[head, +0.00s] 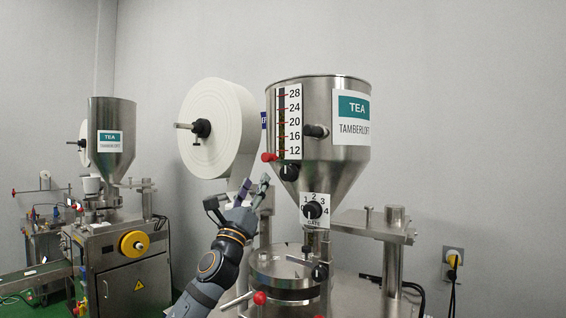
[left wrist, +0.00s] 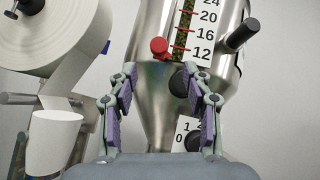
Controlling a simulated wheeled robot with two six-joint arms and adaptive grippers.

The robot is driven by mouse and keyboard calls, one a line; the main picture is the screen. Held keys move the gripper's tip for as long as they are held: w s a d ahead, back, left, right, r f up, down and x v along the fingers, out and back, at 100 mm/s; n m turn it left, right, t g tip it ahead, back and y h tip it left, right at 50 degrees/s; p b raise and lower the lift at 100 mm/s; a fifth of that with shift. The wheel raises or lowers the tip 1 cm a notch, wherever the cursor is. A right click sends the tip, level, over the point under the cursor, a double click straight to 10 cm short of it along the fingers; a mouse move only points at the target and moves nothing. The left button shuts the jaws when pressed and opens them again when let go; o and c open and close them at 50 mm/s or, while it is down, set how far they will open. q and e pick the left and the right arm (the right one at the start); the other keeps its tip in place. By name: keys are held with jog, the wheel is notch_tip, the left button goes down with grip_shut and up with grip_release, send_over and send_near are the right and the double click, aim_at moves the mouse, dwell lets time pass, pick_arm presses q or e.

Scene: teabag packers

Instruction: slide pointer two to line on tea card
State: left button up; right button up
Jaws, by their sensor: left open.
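The near steel hopper (head: 335,172) carries an upright number scale (head: 294,122) with red lines from 12 to 28 beside a dark sight slot. A pointer with a red knob (head: 268,157) sits near the slot's lower end, slightly below the 12; its red knob also shows in the left wrist view (left wrist: 159,46). A teal and white TEA card (head: 352,118) is on the hopper's right side; no line on it is legible. My left gripper (head: 255,186) is open and empty, below the red knob. In the left wrist view its fingers (left wrist: 163,100) stand apart before the hopper. My right gripper is out of view.
A black knob (head: 290,173) is under the scale, and another (head: 315,131) juts from the hopper. A numbered gate dial (head: 312,210) is below. A large white paper roll (head: 217,128) hangs left of the hopper. A second packer (head: 123,260) stands far left.

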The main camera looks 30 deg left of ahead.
aim_at(265, 160)
pick_arm(q)
jog(key=p+x, duration=0.6)
jog(key=x, duration=0.3)
jog(key=shift+a+r, duration=0.1)
jog(key=shift+r, duration=0.05)
jog(key=shift+w+a+r+p, duration=0.1)
jog(key=shift+w+r+p, duration=0.2)
jog(key=shift+w, duration=0.15)
grip_shut()
